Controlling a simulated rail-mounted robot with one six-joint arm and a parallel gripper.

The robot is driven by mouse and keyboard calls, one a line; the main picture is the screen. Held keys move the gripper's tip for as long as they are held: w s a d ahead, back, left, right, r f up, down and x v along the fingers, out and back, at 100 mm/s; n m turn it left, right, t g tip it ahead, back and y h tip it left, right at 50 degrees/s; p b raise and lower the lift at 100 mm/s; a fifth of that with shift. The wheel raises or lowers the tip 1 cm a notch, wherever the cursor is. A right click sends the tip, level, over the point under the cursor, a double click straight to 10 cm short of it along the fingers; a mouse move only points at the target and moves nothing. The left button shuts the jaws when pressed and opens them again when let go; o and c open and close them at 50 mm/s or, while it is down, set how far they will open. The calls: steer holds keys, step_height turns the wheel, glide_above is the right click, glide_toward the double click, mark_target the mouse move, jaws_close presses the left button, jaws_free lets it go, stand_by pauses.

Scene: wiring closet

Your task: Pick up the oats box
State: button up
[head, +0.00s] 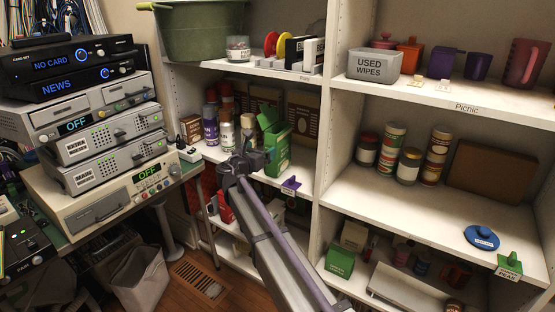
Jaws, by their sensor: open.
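A green carton (278,150) with its top flap raised stands on the middle shelf of the left bay. It may be the oats box, but I cannot read its label. My gripper (244,155) is in front of that shelf, just left of the carton in the picture. The jaws are open and no object shows between them. I cannot tell how far the gripper is from the carton in depth. My arm comes up from the bottom of the picture and hides part of the lower shelves.
Several bottles and jars (210,125) stand left of the carton, with brown boxes (303,112) behind it. A white upright (334,95) divides the bays. Stacked electronics (105,135) fill the left side.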

steer(key=x, duration=0.5)
steer(key=shift+w+d, duration=0.15)
steer(key=shift+w, duration=0.15)
steer(key=x, duration=0.5)
steer(key=shift+w+r, duration=0.1)
steer(key=shift+w, duration=0.1)
steer(key=shift+s, duration=0.1)
steer(key=c, duration=1.1)
steer(key=shift+r, duration=0.1)
step_height(320, 180, up, 10)
steer(key=p, duration=1)
glide_above(270, 142)
steer(key=x, duration=0.4)
